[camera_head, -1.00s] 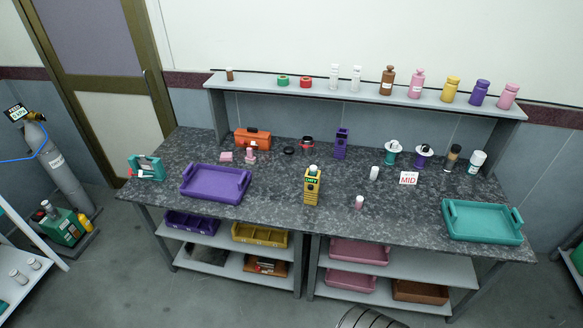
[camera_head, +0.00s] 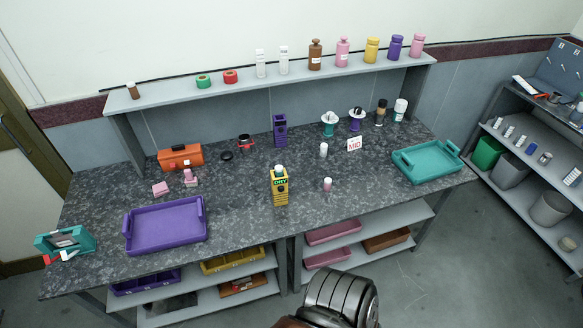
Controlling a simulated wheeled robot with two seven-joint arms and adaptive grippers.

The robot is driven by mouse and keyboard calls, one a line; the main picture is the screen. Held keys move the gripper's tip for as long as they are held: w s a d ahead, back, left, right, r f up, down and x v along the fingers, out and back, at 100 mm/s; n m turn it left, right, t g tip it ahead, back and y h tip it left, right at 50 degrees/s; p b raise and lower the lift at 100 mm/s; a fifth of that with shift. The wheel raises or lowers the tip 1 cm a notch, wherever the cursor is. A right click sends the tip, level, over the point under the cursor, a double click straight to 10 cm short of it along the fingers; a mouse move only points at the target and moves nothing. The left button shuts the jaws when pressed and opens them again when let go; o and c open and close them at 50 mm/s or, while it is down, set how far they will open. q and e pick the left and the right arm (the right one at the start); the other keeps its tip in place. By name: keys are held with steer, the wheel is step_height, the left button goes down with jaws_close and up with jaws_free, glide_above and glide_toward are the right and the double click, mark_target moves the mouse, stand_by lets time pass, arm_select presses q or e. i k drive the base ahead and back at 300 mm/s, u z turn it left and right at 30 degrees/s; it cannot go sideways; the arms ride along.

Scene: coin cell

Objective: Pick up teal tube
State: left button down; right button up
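I cannot clearly pick out a teal tube. Teal things in view are a small teal item with a white top (camera_head: 328,128) at the back of the bench, a teal tray (camera_head: 428,160) at the bench's right end, and a teal device (camera_head: 66,242) at the left front corner. Small slim items (camera_head: 520,140) lie on the upper shelf of a rack at the right, too small to tell apart. Neither gripper shows. A dark rounded part of mine stands at the bottom centre.
The speckled bench (camera_head: 240,225) holds a purple tray (camera_head: 165,226), an orange toolbox (camera_head: 180,157), a yellow carton (camera_head: 279,187) and a purple holder (camera_head: 280,130). A raised shelf (camera_head: 180,94) carries bottles. Bins stand on the right rack (camera_head: 500,120). Floor (camera_head: 440,270) between bench and rack is clear.

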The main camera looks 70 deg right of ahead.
mark_target(279, 169)
steer(key=z, duration=0.8)
steer(key=i, duration=0.8)
steer(key=z, duration=0.95)
